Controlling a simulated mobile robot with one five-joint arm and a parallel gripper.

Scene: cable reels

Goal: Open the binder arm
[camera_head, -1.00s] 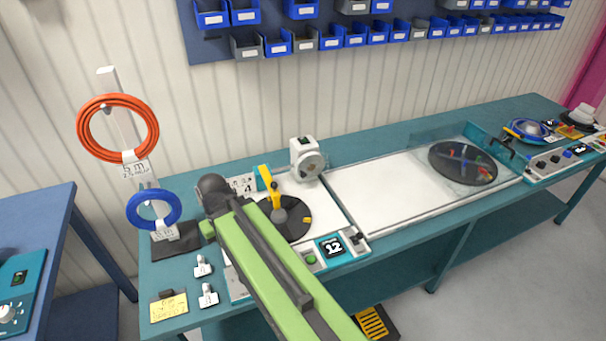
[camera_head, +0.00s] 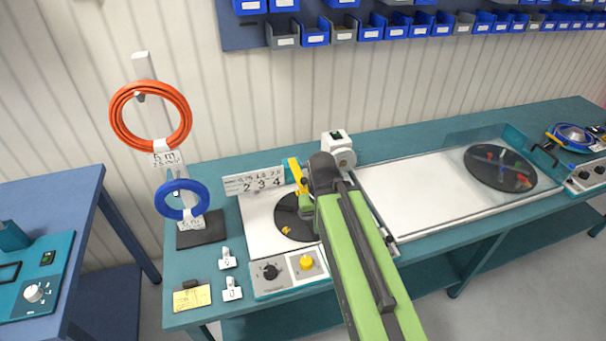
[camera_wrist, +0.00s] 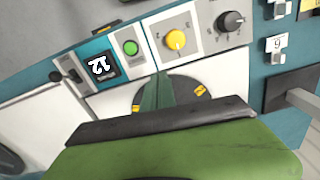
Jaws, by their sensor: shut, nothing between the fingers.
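A yellow arm (camera_head: 296,172), which I take to be the binder arm, stands at the back of a black disc (camera_head: 291,222) on the white winding machine. Its lower part is hidden by my arm, so I cannot tell whether my gripper touches it. My gripper (camera_wrist: 160,77) shows in the wrist view as two green fingers pressed together, pointing down over the disc, with nothing held. The disc (camera_wrist: 187,105) has yellow marks and is partly covered by my wrist. The yellow arm does not show clearly in the wrist view.
A number plate (camera_head: 255,184) stands behind. Orange (camera_head: 150,116) and blue (camera_head: 182,200) coils hang at left.

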